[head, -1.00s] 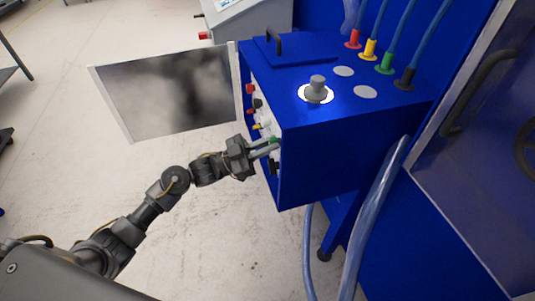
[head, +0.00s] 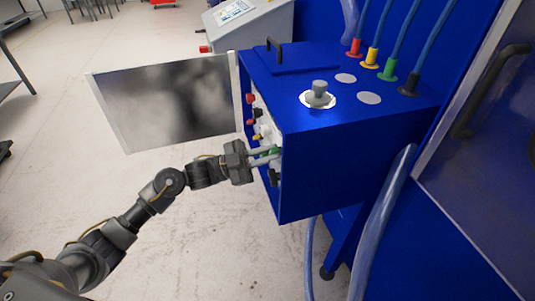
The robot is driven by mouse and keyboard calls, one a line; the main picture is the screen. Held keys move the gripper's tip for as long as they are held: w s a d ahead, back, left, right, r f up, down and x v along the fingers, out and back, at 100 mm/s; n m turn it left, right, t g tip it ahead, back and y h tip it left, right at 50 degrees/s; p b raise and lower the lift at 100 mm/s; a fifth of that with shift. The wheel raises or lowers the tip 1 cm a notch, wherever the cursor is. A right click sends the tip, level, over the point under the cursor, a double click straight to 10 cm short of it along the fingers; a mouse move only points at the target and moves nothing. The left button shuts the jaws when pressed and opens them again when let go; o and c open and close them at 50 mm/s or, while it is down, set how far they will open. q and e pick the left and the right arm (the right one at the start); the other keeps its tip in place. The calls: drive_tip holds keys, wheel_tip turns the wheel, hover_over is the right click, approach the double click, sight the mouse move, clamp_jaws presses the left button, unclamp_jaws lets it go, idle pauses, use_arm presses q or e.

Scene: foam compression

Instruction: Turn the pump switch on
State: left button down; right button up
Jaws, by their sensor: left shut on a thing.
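A blue control box (head: 345,160) stands in the middle of the head view. Its narrow left face carries a column of red, black, yellow, white and green controls, seen at a steep angle. My left gripper (head: 270,157) reaches this face from the left. Its fingers are shut on a green switch (head: 275,150) low on the face. A black switch (head: 274,177) sits just below the fingers. I cannot read any labels, so I cannot tell which control is the pump switch or its position. My right gripper is not in view.
An open door panel (head: 165,100) sticks out left from the box, above my left arm. A grey knob (head: 319,92) and several coloured hose fittings are on top.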

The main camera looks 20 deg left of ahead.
use_arm(q)
drive_tip(key=c, duration=1.5)
unclamp_jaws()
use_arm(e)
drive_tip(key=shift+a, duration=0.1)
use_arm(q)
drive_tip(key=shift+o, duration=0.2)
drive_tip(key=b+v, duration=0.3)
drive_tip(key=v, duration=0.7)
drive_tip(key=shift+a+f, duration=0.15)
drive_tip(key=shift+a, duration=0.2)
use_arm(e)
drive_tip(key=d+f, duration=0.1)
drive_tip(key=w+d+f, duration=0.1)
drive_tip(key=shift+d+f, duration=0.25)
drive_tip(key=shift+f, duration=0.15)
use_arm(q)
drive_tip(key=shift+s, duration=0.15)
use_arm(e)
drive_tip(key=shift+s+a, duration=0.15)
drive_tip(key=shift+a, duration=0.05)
